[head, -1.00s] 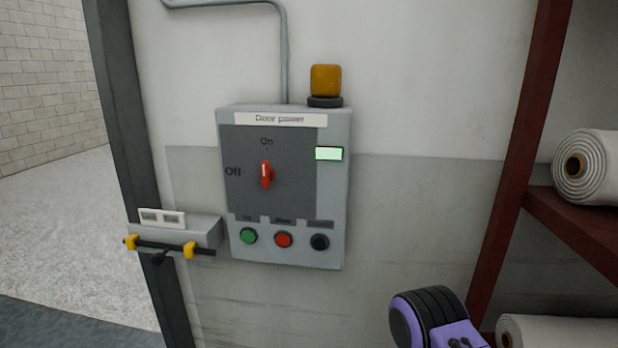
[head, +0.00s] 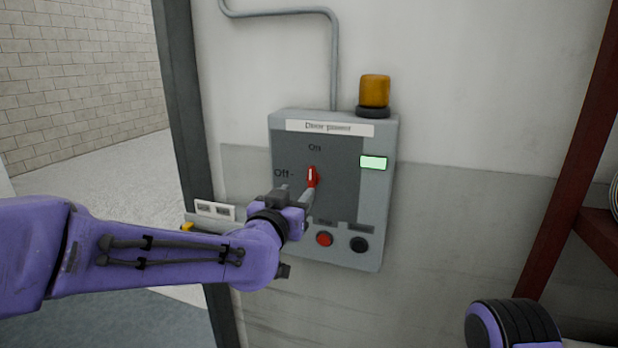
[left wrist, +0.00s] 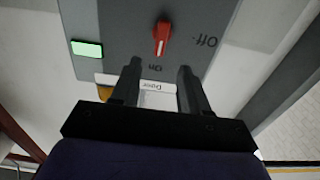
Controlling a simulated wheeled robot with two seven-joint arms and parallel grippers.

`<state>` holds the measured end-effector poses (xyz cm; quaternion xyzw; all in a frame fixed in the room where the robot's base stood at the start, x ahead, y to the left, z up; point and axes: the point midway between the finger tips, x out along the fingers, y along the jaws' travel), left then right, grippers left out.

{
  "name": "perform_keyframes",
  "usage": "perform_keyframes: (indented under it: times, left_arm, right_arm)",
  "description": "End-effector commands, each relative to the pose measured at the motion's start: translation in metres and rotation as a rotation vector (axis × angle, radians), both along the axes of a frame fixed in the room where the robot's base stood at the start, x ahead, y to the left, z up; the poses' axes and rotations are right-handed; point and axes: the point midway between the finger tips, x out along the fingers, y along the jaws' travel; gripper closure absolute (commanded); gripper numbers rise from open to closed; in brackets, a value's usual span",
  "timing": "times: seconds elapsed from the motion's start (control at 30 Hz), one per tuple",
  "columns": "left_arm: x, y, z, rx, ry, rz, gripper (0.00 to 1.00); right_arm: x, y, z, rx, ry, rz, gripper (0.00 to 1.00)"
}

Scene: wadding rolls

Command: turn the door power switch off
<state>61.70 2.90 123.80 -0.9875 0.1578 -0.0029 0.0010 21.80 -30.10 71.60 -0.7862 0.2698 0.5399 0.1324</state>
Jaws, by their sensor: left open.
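The door power switch is a red rotary knob (head: 312,177) on a grey control box (head: 378,222) labelled "Door power". Its handle stands upright, towards the "On" mark; "Off" is printed to its left. My left gripper (head: 297,190) is open and empty in front of the panel, its fingertips close to the knob at its lower left. In the left wrist view, which is upside down, the knob (left wrist: 161,38) shows just beyond and between the two fingertips (left wrist: 159,67). I cannot tell whether they touch it. My right gripper is out of view.
A lit green display (head: 373,162) is right of the knob. A red button (head: 324,239) and a black button (head: 358,244) sit below; my gripper covers the green one. An amber lamp (head: 374,91) tops the box. A dark red rack post (head: 570,150) stands right.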

Motion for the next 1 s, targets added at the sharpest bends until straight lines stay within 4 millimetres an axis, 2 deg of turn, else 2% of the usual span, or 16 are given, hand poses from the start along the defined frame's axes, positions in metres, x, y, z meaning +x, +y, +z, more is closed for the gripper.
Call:
perform_keyframes:
  times: [0.2,0.4,0.53,0.77,0.9,1.0]
  left_arm:
    - [0.047,-0.014,0.003,-0.001,0.006,0.002,0.55]
    - [0.080,-0.025,0.000,0.000,0.005,0.002,0.55]
    - [0.089,-0.028,-0.001,-0.002,0.005,0.003,0.55]
    - [0.090,-0.028,-0.003,-0.002,0.005,0.003,0.55]
    - [0.090,-0.028,-0.003,-0.002,0.005,0.003,0.95]
    - [0.089,-0.028,-0.002,-0.002,0.005,0.003,0.95]
  right_arm:
    - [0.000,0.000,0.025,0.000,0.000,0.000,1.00]
    - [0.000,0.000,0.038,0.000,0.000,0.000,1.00]
    - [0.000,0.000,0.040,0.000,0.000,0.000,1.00]
    - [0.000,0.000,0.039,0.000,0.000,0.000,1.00]
    - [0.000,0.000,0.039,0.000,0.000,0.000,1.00]
    - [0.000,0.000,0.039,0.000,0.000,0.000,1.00]
